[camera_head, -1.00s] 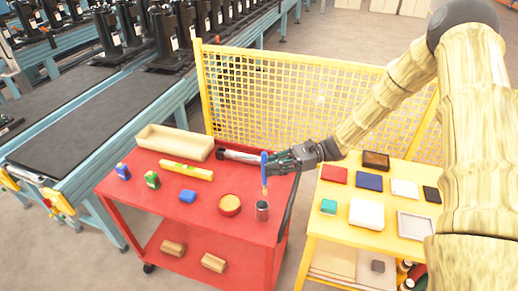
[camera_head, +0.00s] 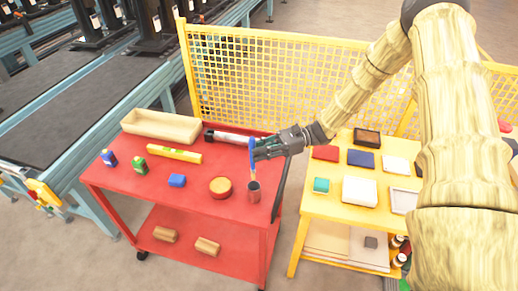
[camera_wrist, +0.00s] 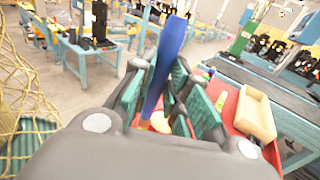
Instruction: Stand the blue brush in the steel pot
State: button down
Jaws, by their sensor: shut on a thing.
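The blue brush (camera_head: 252,152) is upright, its pale yellowish end pointing down. My gripper (camera_head: 258,151) is shut on its blue handle. In the wrist view the brush (camera_wrist: 168,62) stands between the green-padded fingers (camera_wrist: 158,95), leaning slightly. The pot cannot be made out in the wrist view.
A yellow table (camera_head: 301,215) with boxes stands at right. A yellow mesh fence (camera_head: 270,80) is behind.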

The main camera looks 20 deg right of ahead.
aim_at(254, 171)
jog(key=f+b, duration=0.2)
jog(key=f, duration=0.1)
jog(key=f+b, duration=0.1)
jog(key=f, duration=0.1)
jog(key=shift+s+f+b, duration=0.15)
jog(key=shift+s+b, duration=0.15)
jog(key=shift+s, duration=0.1)
jog(key=shift+f+b, duration=0.75)
jog(key=shift+f, duration=0.4)
jog(key=shift+s, duration=0.1)
jog(key=c, duration=1.3)
grip_release()
jog(key=d, duration=1.2)
jog(key=shift+w+r, duration=0.2)
